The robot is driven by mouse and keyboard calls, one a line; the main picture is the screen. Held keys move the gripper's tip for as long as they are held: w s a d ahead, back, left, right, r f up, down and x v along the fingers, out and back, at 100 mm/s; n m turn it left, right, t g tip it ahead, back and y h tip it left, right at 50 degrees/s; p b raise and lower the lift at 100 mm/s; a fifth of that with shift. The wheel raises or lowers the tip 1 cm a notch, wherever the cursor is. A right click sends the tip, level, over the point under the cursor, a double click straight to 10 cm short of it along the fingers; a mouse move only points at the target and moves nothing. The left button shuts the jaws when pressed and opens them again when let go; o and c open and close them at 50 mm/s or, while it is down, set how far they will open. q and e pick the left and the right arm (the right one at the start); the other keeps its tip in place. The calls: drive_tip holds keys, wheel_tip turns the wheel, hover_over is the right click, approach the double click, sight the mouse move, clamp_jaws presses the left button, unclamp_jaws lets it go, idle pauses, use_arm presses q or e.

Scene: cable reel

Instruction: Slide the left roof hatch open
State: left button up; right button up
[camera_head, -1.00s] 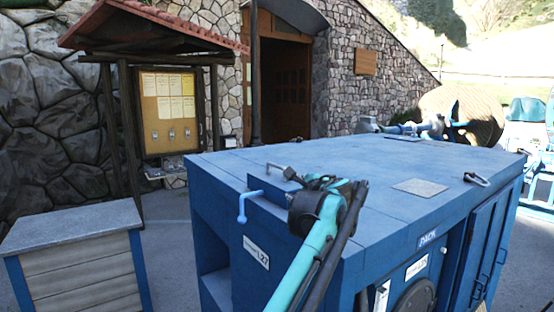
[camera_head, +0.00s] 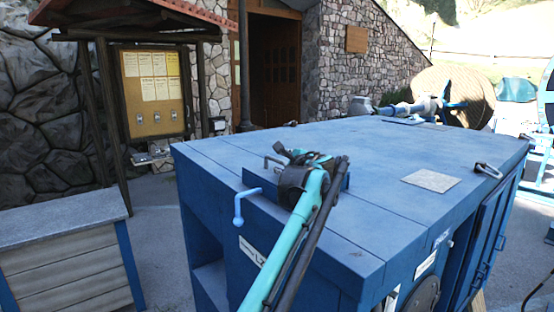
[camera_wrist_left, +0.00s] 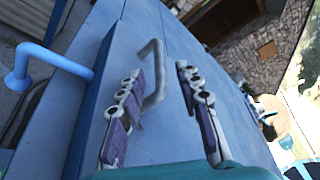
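The left roof hatch (camera_head: 258,181) is a raised blue panel at the near left edge of the blue cabinet's roof. A bent grey handle (camera_head: 271,161) stands on it. My left gripper (camera_head: 288,154) is just above the hatch, close to this handle. In the left wrist view, its two fingers (camera_wrist_left: 162,110) are spread, with the grey handle (camera_wrist_left: 155,72) between them as seen from the camera. I cannot tell whether either finger touches it. My left arm hides part of the hatch. My right gripper is not in view.
A light-blue bent rod (camera_head: 239,205) sticks out from the cabinet (camera_head: 400,230) beside the hatch. A grey plate (camera_head: 431,180) and another handle (camera_head: 488,170) are on the roof's right. The roof's middle is clear. A wooden box (camera_head: 70,255) stands at left.

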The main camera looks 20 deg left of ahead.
sight(279, 161)
use_arm(q)
drive_tip(key=p+x, duration=0.1)
drive_tip(key=x, duration=0.4)
drive_tip(key=shift+a+f, duration=0.1)
drive_tip(key=shift+s, duration=0.15)
clamp_jaws()
